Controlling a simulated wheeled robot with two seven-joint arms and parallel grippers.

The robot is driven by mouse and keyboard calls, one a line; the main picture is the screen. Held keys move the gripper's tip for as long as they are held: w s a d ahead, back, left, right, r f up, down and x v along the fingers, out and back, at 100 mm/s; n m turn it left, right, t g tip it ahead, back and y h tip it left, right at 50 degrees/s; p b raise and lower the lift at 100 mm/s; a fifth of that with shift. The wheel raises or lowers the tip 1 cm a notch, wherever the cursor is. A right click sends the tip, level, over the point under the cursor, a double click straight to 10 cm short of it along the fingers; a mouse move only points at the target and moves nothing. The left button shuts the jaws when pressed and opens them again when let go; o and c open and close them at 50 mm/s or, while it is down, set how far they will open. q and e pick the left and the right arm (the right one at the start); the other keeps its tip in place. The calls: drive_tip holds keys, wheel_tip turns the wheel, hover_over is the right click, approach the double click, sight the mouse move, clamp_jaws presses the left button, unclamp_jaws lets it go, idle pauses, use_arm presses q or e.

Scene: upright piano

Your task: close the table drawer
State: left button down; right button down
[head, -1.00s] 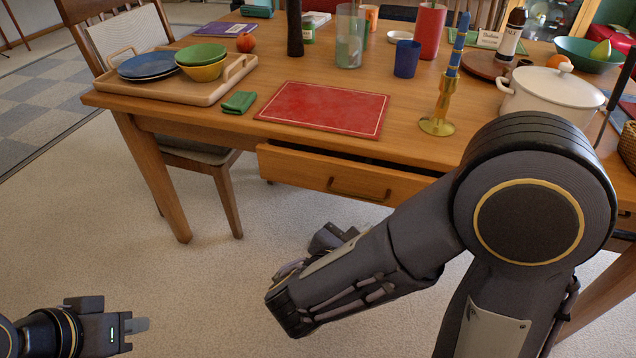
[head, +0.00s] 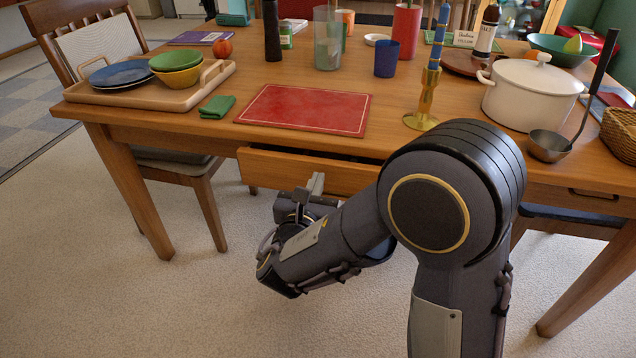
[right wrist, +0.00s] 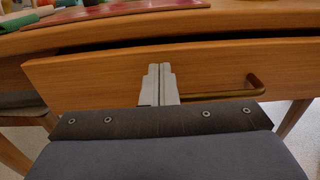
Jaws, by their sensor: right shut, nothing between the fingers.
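The wooden table drawer (head: 268,170) sits under the table's front edge, partly open, with a dark gap above its front panel. In the right wrist view the drawer front (right wrist: 95,78) spans the picture, and its brass handle (right wrist: 222,94) is right of the fingers. My right gripper (head: 316,183) is shut and empty, with its fingertips at the drawer front, left of the handle. In the right wrist view the closed fingers (right wrist: 160,72) overlap the panel; I cannot tell whether they touch it. My left gripper is out of view.
The wooden table (head: 215,133) holds a red mat (head: 305,109), a tray (head: 200,96) with dishes, a brass candlestick (head: 424,105), a white pot (head: 530,95) and a ladle (head: 549,146). A chair (head: 90,40) stands at the left. Carpet in front is clear.

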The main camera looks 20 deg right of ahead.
sight(329, 151)
drive_tip(key=shift+x, duration=0.85)
drive_tip(key=shift+w, duration=0.1)
drive_tip(key=x, duration=0.8)
drive_tip(key=shift+w+d, duration=0.1)
drive_tip(key=shift+w, duration=0.05)
drive_tip(key=shift+w+d, duration=0.2)
drive_tip(key=shift+w, duration=0.1)
drive_tip(key=shift+r, duration=0.2)
